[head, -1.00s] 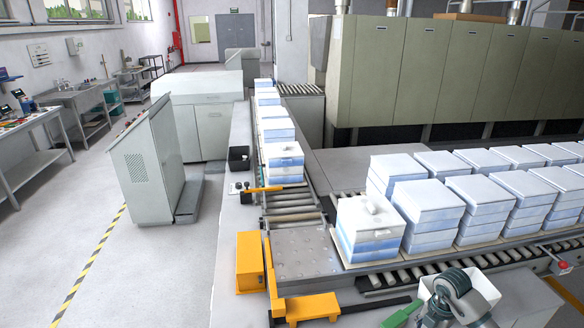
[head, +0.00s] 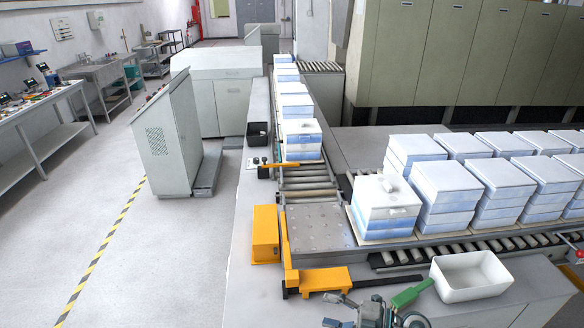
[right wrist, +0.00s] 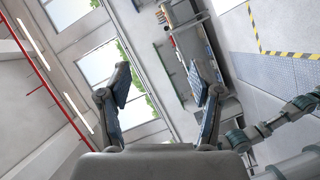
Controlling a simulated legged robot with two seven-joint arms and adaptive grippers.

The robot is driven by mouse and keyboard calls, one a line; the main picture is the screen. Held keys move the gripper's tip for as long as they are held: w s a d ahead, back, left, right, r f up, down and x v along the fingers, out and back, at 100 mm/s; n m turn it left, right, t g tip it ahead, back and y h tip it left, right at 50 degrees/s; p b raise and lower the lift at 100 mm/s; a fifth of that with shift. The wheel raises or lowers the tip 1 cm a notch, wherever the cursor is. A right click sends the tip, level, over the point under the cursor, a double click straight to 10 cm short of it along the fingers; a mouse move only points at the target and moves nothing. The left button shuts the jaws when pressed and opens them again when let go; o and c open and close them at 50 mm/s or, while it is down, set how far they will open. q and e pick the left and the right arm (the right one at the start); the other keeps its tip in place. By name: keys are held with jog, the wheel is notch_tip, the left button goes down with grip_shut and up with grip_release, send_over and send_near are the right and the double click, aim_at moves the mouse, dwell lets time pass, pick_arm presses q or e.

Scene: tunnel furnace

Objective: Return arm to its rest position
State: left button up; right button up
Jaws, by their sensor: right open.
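My right gripper (head: 335,310) shows at the bottom edge of the head view, cut off by the frame, left of the white bin (head: 472,276). In the right wrist view the two fingers of my right gripper (right wrist: 163,95) stand wide apart with nothing between them. Behind them are windows, a wall and floor. A jointed grey arm link (right wrist: 275,125), likely mine, crosses the right of that view. My left gripper is in neither view.
A green-handled tool (head: 410,294) lies near my right gripper, left of the bin. An orange bracket (head: 322,279) sits at the conveyor corner. Stacks of white and blue boxes (head: 388,205) stand on the roller conveyor. The grey cabinet (head: 165,145) is at left, with open floor before it.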

jog(key=w+d+r+m+t+h, duration=0.2)
jog(key=d+r+m+t+h, duration=0.25)
jog(key=m+t, duration=0.9)
jog(key=s+d+f+m+g+h, duration=0.35)
jog(key=d+f+m+h, duration=0.55)
jog(key=f+m+h, duration=0.35)
jog(key=s+a+f+g+y, duration=0.1)
jog(key=s+f+g, duration=0.6)
jog(key=s, duration=0.5)
jog(key=s+a+f+g+y, duration=0.15)
jog(key=s+f+g, duration=0.35)
jog(key=s+f, duration=0.55)
notch_tip(320, 180, down, 23)
jog(key=s+g, duration=0.1)
jog(key=s, duration=0.1)
jog(key=s+d+f+g, duration=0.1)
jog(key=s+d+f, duration=0.1)
jog(key=s+f, duration=1.5)
jog(key=shift+s+d+f+n+h, duration=0.3)
jog(key=shift+s+d+h, duration=0.15)
jog(key=shift+s, duration=0.4)
